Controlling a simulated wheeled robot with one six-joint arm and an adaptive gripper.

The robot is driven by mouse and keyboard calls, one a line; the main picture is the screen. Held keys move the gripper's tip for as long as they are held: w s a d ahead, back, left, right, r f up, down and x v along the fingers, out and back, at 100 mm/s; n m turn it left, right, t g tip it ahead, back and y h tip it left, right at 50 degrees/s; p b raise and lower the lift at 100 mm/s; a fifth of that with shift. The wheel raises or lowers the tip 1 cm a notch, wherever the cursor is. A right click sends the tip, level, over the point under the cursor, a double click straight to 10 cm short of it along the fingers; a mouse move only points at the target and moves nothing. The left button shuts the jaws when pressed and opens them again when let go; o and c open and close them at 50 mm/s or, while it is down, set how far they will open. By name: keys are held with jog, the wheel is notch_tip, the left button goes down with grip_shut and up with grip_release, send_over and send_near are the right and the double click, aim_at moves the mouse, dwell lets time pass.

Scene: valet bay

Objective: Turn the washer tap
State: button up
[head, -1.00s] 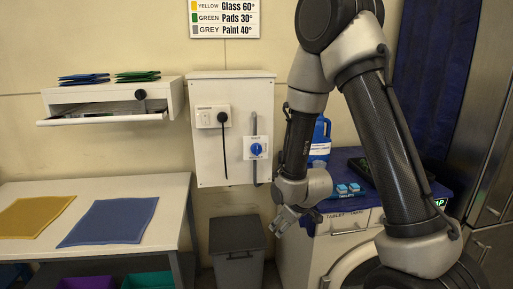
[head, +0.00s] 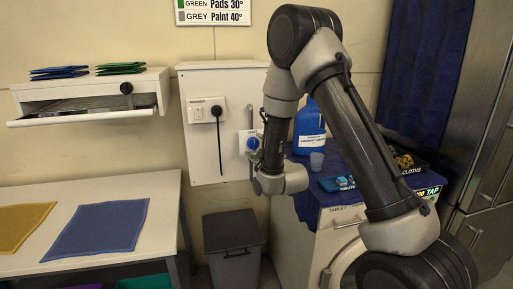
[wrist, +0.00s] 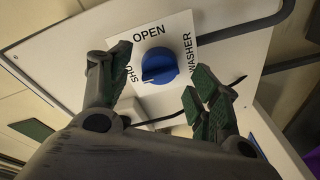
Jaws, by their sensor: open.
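The washer tap is a round blue knob (wrist: 160,66) on a white plate (wrist: 184,27) lettered OPEN, WASHER and a partly hidden word beginning SHU. A pale mark shows at the knob's lower left edge, on the side of the SHU lettering. In the head view the knob (head: 253,143) is on the wall panel, partly covered by my wrist.
The white wall panel (head: 200,162) also bears a socket with a black cord (head: 219,140). A grey bin (head: 232,240) stands below. A table (head: 155,188) holds cloths at left.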

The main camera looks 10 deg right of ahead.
jog(key=shift+w+a, duration=0.15)
jog(key=shift+w, duration=0.7)
jog(key=c, duration=1)
